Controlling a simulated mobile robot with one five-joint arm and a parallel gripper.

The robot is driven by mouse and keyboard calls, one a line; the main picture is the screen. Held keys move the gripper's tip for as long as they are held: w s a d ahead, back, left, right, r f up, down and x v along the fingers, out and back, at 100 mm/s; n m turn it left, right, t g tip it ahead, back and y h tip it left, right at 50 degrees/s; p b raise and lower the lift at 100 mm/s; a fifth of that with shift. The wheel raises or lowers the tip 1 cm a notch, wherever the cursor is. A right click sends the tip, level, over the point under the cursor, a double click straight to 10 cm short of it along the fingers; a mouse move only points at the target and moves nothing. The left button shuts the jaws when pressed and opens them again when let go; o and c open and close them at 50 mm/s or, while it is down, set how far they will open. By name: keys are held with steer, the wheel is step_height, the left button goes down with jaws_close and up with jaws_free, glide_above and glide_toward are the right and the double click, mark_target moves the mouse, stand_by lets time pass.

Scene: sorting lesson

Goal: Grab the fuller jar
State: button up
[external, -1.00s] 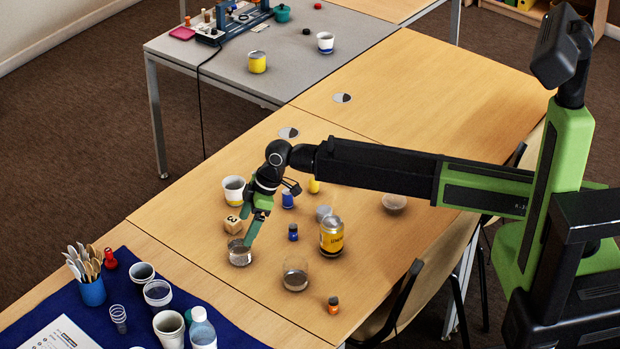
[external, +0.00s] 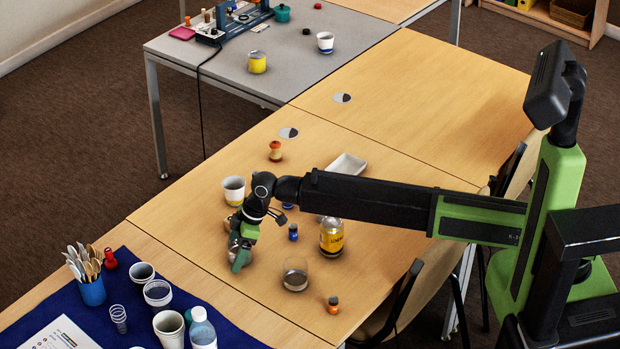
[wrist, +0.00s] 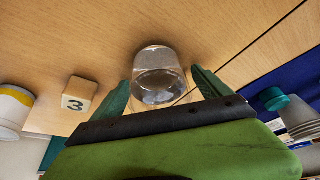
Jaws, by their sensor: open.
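A clear glass jar (wrist: 158,72) stands between the two green fingers of my gripper (wrist: 162,92) in the wrist view. It holds some clear liquid; the exact level is hard to read. In the external view my gripper (external: 240,256) is low at the table around this jar and hides most of it. The fingers are open, one on each side of the jar, and no firm grip shows. A second glass jar (external: 295,275) with clear liquid in its lower part stands to the right, nearer the front edge.
A white-and-yellow cup (external: 233,190) is behind my gripper. A numbered block (wrist: 74,100) lies beside the jar. Cups and a bottle (external: 202,330) crowd the blue mat.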

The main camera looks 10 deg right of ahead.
mark_target(236, 237)
steer(key=c, duration=1.8)
steer(key=shift+r, duration=0.15)
steer(key=shift+r+p, duration=0.55)
steer(key=shift+p, duration=0.15)
steer(key=r+p, duration=0.3)
steer(key=shift+w+d+r, duration=0.15)
steer(key=shift+d+r, duration=0.05)
steer(key=shift+d, duration=0.05)
steer(key=w+d+r+p, duration=0.6)
steer(key=d, duration=0.2)
steer(key=shift+w+d+p, duration=0.3)
steer(key=shift+d, duration=0.1)
steer(key=shift+r, duration=0.1)
steer(key=shift+r, duration=0.25)
